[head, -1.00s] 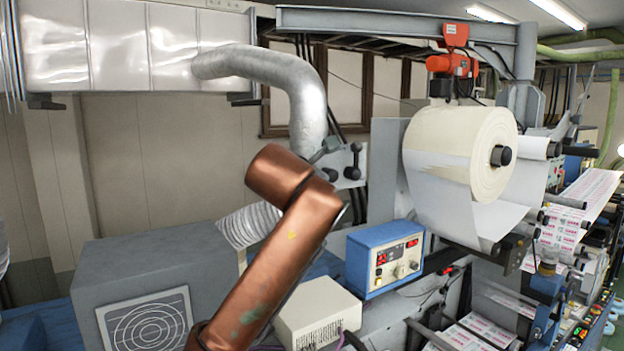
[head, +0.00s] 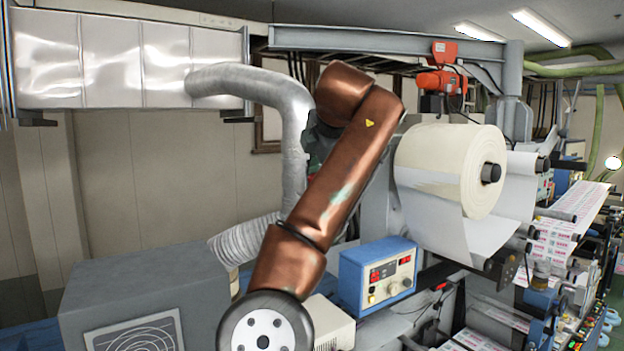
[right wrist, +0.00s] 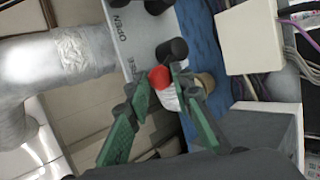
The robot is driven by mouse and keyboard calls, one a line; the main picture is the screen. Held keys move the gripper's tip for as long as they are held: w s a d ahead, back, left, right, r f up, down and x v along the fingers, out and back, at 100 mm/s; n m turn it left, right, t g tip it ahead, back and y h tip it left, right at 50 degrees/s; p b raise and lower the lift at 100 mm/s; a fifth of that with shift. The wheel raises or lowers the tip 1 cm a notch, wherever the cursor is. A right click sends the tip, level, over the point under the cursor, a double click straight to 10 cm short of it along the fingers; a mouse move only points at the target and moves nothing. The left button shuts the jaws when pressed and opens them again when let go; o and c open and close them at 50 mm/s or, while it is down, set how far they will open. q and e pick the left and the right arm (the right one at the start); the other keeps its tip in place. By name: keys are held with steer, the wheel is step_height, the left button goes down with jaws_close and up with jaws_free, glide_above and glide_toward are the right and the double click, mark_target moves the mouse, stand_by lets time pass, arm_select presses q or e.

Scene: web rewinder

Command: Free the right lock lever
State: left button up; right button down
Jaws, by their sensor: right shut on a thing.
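In the right wrist view my right gripper (right wrist: 161,80) has its green fingers on either side of a red knob (right wrist: 160,76), shut on it. I take this knob to be the end of the right lock lever, whose shaft I cannot make out. A dark cylindrical knob (right wrist: 172,50) stands just beyond it, in front of a light plate (right wrist: 133,38) with printed lettering, partly readable as "OPEN". In the head view my copper-coloured right arm covers the levers, and only a dark green part of the gripper (head: 318,148) shows behind it. My left gripper is out of view.
A silver duct (head: 292,150) runs down close left of my arm. A blue control box (head: 378,275) stands right of the arm, with a white box (head: 330,325) below it. The large paper roll (head: 450,165) is further right. A grey cabinet (head: 140,290) stands at lower left.

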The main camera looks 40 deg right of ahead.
steer(key=shift+s+d+r+y, duration=0.1)
steer(key=shift+d+r+y, duration=0.1)
steer(key=shift+d+y, duration=0.15)
stand_by(0.3)
steer(key=c, duration=1.7)
jaws_free()
steer(key=v, duration=1.1)
steer(key=shift+s+r, duration=0.25)
steer(key=shift+r, duration=0.05)
steer(key=shift+a, duration=0.1)
